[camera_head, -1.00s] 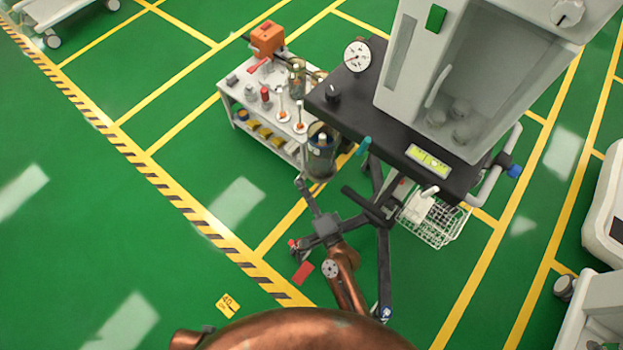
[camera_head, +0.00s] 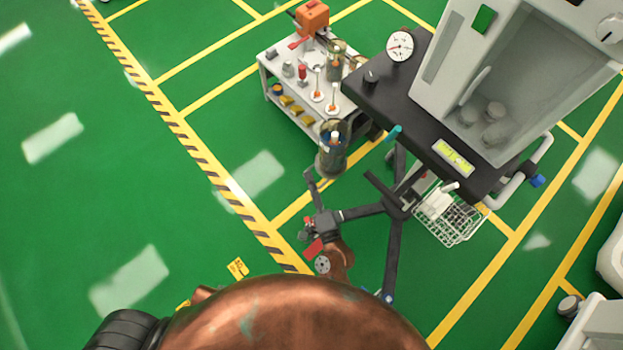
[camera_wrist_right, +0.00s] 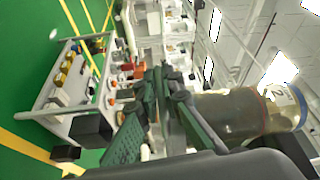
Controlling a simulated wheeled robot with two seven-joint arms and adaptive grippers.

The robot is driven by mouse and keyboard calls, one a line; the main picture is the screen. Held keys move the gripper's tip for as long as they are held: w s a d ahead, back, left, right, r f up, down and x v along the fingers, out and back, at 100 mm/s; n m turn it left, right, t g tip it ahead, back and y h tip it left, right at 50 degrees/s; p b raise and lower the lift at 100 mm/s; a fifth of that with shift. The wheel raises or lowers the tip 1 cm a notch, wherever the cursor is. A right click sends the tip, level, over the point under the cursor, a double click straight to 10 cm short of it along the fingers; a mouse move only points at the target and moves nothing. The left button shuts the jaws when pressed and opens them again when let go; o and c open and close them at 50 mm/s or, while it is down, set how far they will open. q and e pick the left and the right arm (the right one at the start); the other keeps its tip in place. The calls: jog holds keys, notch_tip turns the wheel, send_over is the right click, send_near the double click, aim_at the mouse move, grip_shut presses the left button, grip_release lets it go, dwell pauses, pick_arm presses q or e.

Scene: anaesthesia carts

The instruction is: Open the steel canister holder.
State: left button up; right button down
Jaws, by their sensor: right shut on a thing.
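The steel canister holder, with its clear, dark-tinted canister (camera_head: 333,155), stands out to the left of the anaesthesia cart (camera_head: 405,110), near the small trolley. In the right wrist view the canister (camera_wrist_right: 235,115) lies close on the right, with a blue ring and a label at its end. My right gripper (camera_head: 310,176) reaches up from below, just left of the canister in the head view. In the wrist view its dark fingers (camera_wrist_right: 163,105) are closed on a thin grey part, seemingly of the holder; the contact itself is mostly hidden. My left gripper is out of view.
A white trolley (camera_head: 268,88) with bottles and an orange box (camera_head: 312,17) stands behind the canister. The cart's dark leg (camera_head: 393,255) and a wire basket (camera_head: 450,222) are right of my arm. Green floor at the left is clear.

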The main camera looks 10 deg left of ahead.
jog(key=c, duration=2.1)
grip_release()
jog(key=shift+d, duration=0.1)
jog(key=r+v, duration=0.1)
jog(key=v, duration=1.1)
jog(key=shift+f, duration=0.5)
